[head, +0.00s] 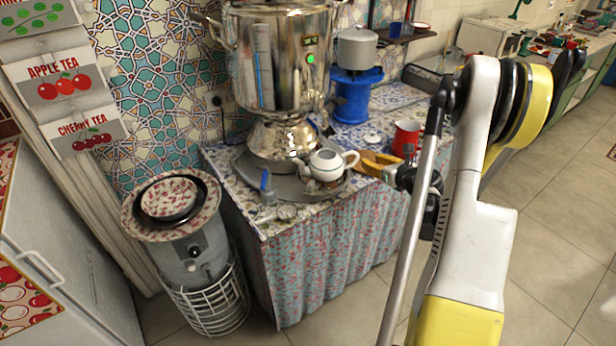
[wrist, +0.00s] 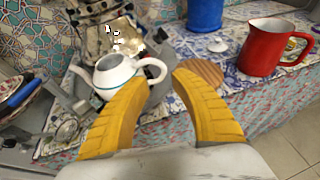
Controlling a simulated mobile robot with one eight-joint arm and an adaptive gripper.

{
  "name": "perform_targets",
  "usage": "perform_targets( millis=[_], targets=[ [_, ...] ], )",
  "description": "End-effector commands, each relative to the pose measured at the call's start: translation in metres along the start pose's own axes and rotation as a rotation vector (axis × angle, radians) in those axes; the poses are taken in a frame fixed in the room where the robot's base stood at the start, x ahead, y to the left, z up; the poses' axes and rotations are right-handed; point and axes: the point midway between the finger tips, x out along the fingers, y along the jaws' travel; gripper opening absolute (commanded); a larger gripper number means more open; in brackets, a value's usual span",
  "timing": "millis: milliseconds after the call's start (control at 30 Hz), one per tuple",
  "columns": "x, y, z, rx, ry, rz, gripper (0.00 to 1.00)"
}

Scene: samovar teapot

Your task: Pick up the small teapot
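The small teapot (head: 328,164) is white with a thin teal band, a spout on the left and a loop handle on the right. It stands upright on the grey tray (head: 245,170) in front of the samovar (head: 280,65). In the wrist view the teapot (wrist: 117,77) is just beyond the fingertips. My gripper (wrist: 150,80) is open, with its yellow fingers apart and nothing between them. The teapot's handle (wrist: 157,70) lies near the gap between the fingertips, and I see no grip on it.
A red jug (wrist: 270,45) and a white lid (wrist: 218,45) stand to the right, near a round wooden board (wrist: 205,72). A blue container (wrist: 205,14) is behind. The samovar stands close behind the teapot. Glasses and a blue-handled item (head: 266,183) are at the left front.

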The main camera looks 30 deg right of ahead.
Motion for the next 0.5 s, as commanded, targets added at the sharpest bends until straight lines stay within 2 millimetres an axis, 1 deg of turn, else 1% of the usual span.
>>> perform_targets(
  millis=[33,100,167,400,500],
  targets=[
    [0.001,-0.003,-0.01,-0.02,0.018,0.002,0.29],
    [0.004,-0.003,-0.017,-0.033,0.03,0.006,0.29],
    [0.011,-0.003,-0.018,-0.036,0.032,0.008,0.29],
    [0.05,-0.003,-0.018,-0.034,0.03,0.007,0.29],
    [0.06,-0.002,-0.017,-0.033,0.029,0.007,0.29]
  ],
)
